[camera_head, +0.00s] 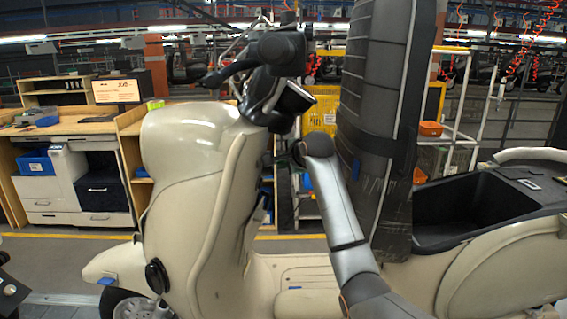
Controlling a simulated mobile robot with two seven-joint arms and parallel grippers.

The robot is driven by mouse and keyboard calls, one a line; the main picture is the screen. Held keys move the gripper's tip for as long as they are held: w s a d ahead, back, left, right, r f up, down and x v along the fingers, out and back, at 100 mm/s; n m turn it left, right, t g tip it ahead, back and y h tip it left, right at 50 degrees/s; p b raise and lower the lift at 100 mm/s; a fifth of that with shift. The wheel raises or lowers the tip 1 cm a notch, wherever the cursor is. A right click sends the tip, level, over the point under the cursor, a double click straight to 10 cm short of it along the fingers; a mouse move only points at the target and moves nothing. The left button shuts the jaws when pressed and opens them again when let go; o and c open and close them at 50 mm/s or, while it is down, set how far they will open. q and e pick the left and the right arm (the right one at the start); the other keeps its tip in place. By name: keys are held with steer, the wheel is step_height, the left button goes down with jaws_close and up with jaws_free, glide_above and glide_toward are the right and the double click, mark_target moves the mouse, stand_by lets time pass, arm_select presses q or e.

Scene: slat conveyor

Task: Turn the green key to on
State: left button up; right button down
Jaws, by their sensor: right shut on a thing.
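A cream scooter (190,200) stands side-on across the middle of the view, its dark handlebar (275,48) and dash at the top. My right arm reaches up from the bottom to the inner side of the front shield, just below the dash. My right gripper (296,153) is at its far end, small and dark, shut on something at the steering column. The green key itself is hidden by the gripper and wrist.
A tall dark padded seat (385,110) stands upright close to the right of my arm. An open storage box (455,215) lies behind it. Wooden workbenches (70,130) stand at the left, a yellow-white rack (455,100) at the back. The footboard (300,275) is clear left of my arm.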

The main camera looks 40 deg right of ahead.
steer(key=shift+d+r, duration=0.1)
steer(key=shift+r, duration=0.05)
steer(key=shift+s+r+m, duration=0.1)
steer(key=shift+r+m, duration=0.1)
steer(key=shift+m, duration=0.1)
steer(key=shift+s+d+r+g+y, duration=0.15)
steer(key=shift+g+y, duration=0.25)
steer(key=shift+g, duration=0.4)
steer(key=c, duration=1.3)
jaws_free()
steer(key=shift+s, duration=0.1)
steer(key=o, duration=0.5)
steer(key=shift+w, duration=0.2)
steer(key=shift+r, duration=0.1)
steer(key=v, duration=0.4)
steer(key=b+v, duration=0.1)
steer(key=v, duration=0.3)
steer(key=b+v, duration=0.1)
steer(key=v, duration=0.3)
steer(key=shift+s+d, duration=0.25)
steer(key=shift+s, duration=0.2)
